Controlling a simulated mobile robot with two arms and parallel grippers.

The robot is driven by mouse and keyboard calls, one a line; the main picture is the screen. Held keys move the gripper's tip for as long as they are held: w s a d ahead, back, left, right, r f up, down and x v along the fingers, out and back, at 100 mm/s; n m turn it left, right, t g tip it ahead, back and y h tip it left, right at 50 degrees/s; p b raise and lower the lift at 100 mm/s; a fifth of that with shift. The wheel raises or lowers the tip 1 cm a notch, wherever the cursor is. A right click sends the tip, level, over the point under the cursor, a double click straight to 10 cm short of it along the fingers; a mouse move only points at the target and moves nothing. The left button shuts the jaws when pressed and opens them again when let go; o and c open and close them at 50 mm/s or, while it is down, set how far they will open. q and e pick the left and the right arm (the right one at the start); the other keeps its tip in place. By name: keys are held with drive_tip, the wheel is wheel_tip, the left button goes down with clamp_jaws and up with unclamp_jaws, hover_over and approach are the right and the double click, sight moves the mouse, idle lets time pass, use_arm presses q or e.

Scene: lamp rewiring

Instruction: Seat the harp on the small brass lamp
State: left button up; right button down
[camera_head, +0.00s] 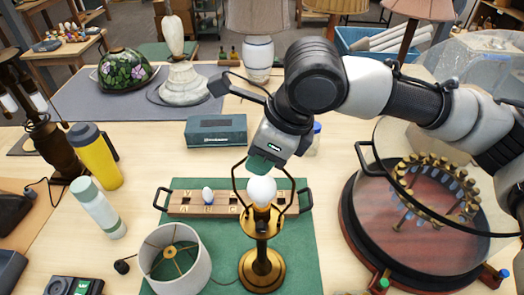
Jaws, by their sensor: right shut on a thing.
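The small brass lamp (262,268) stands upright on the green mat (308,262), with a white bulb (262,191) in its socket. The harp (236,182) is a thin dark wire loop. Its two legs pass on either side of the bulb and come down near the socket. I cannot tell whether the leg ends touch the socket or hang just clear of it. My right gripper (268,158) comes in from the upper right and is shut on the top of the harp, just above the bulb. It hides the harp's top. My left gripper is not in view.
A white drum shade (192,268) stands just left of the lamp. A wooden tray (180,205) with black handles lies behind it. A teal box (216,130) stands further back. A round, dark-rimmed stand (358,238) under clear glass fills the right. A yellow bottle (98,160) stands left.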

drive_tip(key=shift+a+p, duration=0.1)
drive_tip(key=shift+p, duration=0.25)
idle(0.7)
drive_tip(key=c, duration=0.8)
unclamp_jaws()
